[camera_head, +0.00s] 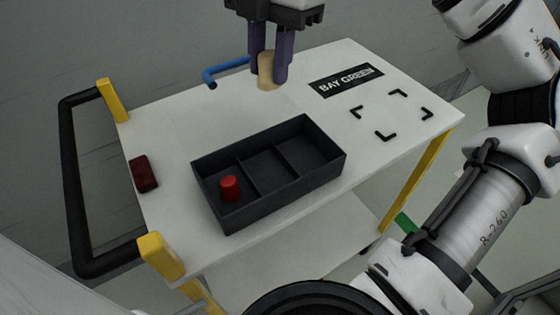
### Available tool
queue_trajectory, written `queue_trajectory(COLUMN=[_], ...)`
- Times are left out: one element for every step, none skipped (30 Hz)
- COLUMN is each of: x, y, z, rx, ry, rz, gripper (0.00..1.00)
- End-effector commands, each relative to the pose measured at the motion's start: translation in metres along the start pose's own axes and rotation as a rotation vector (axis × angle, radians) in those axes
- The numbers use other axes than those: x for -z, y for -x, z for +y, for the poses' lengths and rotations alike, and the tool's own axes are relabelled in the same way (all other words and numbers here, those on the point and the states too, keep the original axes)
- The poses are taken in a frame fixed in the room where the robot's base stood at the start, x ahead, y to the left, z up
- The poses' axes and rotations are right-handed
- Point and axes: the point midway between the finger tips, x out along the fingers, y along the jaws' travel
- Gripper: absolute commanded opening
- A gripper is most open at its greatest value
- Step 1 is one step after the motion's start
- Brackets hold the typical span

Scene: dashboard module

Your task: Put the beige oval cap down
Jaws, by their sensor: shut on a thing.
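The beige oval cap (265,72) is upright between the purple fingers of my gripper (268,68). My gripper is shut on it near the back edge of the white cart top (185,115). The fingers cover the cap's sides. I cannot tell whether its bottom touches the cart top or is slightly above it.
A dark tray (330,177) with three compartments stands at the cart's front middle; its left compartment holds a red cylinder (230,188). A dark red block (143,174) lies at left. A blue bent rod (222,72), a "BAY GREEN" label (346,80) and black corner marks (391,113) are also on the top.

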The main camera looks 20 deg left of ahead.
Motion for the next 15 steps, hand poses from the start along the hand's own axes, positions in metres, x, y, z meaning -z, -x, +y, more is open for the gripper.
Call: queue_trajectory(x=[0.008,0.011,0.014,0.015,0.015,0.015,0.014,0.013,0.011,0.010,0.010,0.008,0.007,0.006,0.005], y=[-0.004,-0.005,-0.009,-0.013,-0.018,-0.026,-0.033,-0.041,-0.051,-0.060,-0.068,-0.078,-0.086,-0.095,-0.105], z=[-0.002,-0.003,-0.004,-0.004,-0.005,-0.005,-0.005,-0.005,-0.005,-0.005,-0.005,-0.005,-0.005,-0.004,-0.005], rx=[0.002,0.004,0.005,0.006,0.007,0.006,0.006,0.005,0.005,0.005,0.004,0.005,0.005,0.004,0.005], ry=[0.029,0.041,0.052,0.057,0.061,0.062,0.062,0.062,0.062,0.061,0.061,0.060,0.060,0.059,0.058], rz=[-0.001,0.001,0.002,0.003,0.003,0.005,0.004,0.007,0.006,0.007,0.006,0.007,0.006,0.007,0.006], gripper=[0.04,0.04,0.04,0.04,0.04,0.04,0.04,0.04,0.04,0.04,0.04,0.04,0.04,0.04,0.04])
